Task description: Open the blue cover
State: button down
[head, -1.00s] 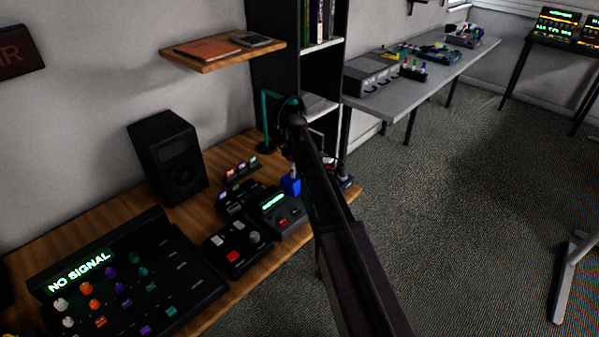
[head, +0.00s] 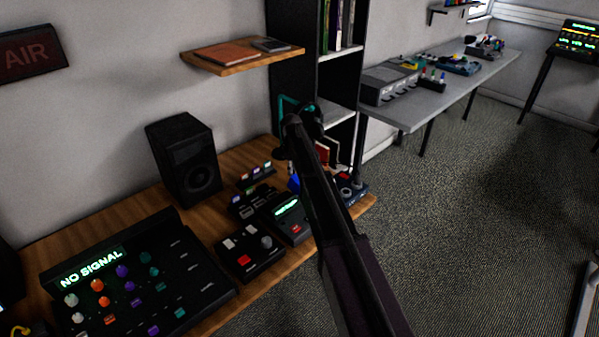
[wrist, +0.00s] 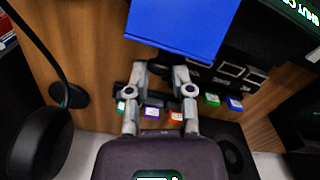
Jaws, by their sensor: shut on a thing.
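The blue cover (wrist: 178,30) is a flat, bright blue panel at the top of the wrist view, its lower edge tilted down to the right. My gripper (wrist: 162,70) has its two grey fingers reaching up to that lower edge and is shut on the cover; the exact contact at the tips is hard to see. In the head view only a small blue piece of the cover (head: 293,183) shows beside my arm, by the device with the green display (head: 286,209). My arm hides the rest of the cover and my gripper there.
Several small coloured cartridges (wrist: 211,100) stand in a row behind the fingers. A headphone stand (wrist: 66,96) is on the left in the wrist view. A black speaker (head: 184,160) and a mixing console (head: 140,280) share the wooden desk (head: 150,205). Floor on the right is open.

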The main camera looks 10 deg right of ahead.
jog(key=shift+w+a+f+b, duration=0.3)
jog(key=shift+w+f+b, duration=0.2)
jog(key=shift+f+b, duration=0.1)
jog(key=shift+w+a+f+b, duration=0.3)
jog(key=shift+w+f+b, duration=0.25)
jog(key=shift+f, duration=0.05)
jog(key=shift+w+a+f+b, duration=0.3)
jog(key=shift+w+f+b, duration=0.2)
jog(key=shift+f+b, duration=0.1)
jog(key=shift+w+a+f, duration=0.1)
jog(key=shift+f, duration=0.05)
jog(key=c, duration=0.8)
grip_release()
jog(key=shift+w+f, duration=0.15)
jog(key=shift+f, duration=0.1)
jog(key=shift+c, duration=0.2)
jog(key=o, duration=0.3)
jog(key=shift+s+r, duration=0.1)
jog(key=shift+s, duration=0.1)
jog(key=shift+o, duration=0.2)
jog(key=shift+r, duration=0.15)
